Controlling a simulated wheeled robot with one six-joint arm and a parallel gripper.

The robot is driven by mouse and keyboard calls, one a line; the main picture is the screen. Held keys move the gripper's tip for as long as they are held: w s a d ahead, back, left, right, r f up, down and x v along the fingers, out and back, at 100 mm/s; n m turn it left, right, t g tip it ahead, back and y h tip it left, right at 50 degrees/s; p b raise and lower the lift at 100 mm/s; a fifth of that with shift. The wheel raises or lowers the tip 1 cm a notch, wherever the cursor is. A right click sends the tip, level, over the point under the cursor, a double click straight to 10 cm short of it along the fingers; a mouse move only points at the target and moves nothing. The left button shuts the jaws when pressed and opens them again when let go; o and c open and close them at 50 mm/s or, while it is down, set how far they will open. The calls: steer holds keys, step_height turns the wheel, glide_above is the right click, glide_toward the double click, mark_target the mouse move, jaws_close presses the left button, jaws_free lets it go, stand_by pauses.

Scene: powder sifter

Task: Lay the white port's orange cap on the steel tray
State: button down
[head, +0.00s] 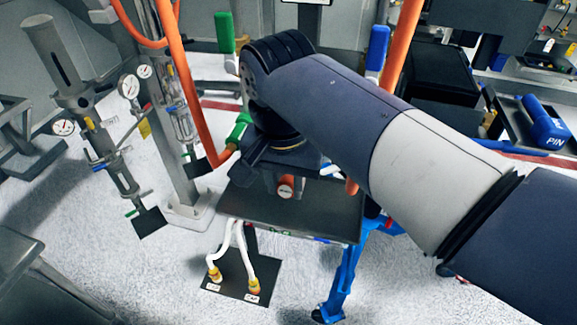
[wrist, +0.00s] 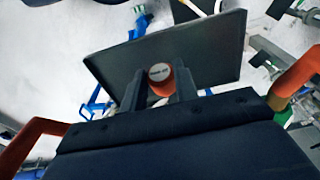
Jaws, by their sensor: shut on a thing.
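The orange cap (wrist: 161,77), with a pale round label on its end, sits between the two fingers of my gripper (wrist: 160,87) in the wrist view. My gripper is shut on it. In the head view the cap (head: 285,187) shows below my wrist, in front of the dark steel tray (head: 322,214). The tray also shows in the wrist view (wrist: 218,47), beyond the fingertips. The cap appears over the tray; I cannot tell whether it touches the surface. My arm hides part of the tray. The white port is not clearly identifiable.
White hoses (head: 236,240) with yellow fittings run to a dark plate (head: 241,279) below the tray. A blue stand leg (head: 345,275) is under the tray. An orange hose (head: 192,110) and gauges (head: 129,86) stand at left. The tray's visible surface is clear.

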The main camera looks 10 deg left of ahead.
steer(key=shift+f, duration=0.3)
steer(key=shift+w+d+f+b, duration=0.1)
steer(key=shift+w+f+b, duration=0.9)
steer(key=shift+f, duration=0.2)
steer(key=shift+w+d+f+b, duration=0.1)
steer(key=shift+w+f+b, duration=0.8)
steer(key=shift+f+b, duration=0.7)
steer(key=shift+f, duration=0.35)
steer(key=c, duration=1)
jaws_free()
steer(key=r, duration=0.7)
steer(key=s+r, duration=0.1)
steer(key=r, duration=0.2)
steer(key=shift+s+a+r, duration=0.1)
steer(key=shift+r, duration=0.3)
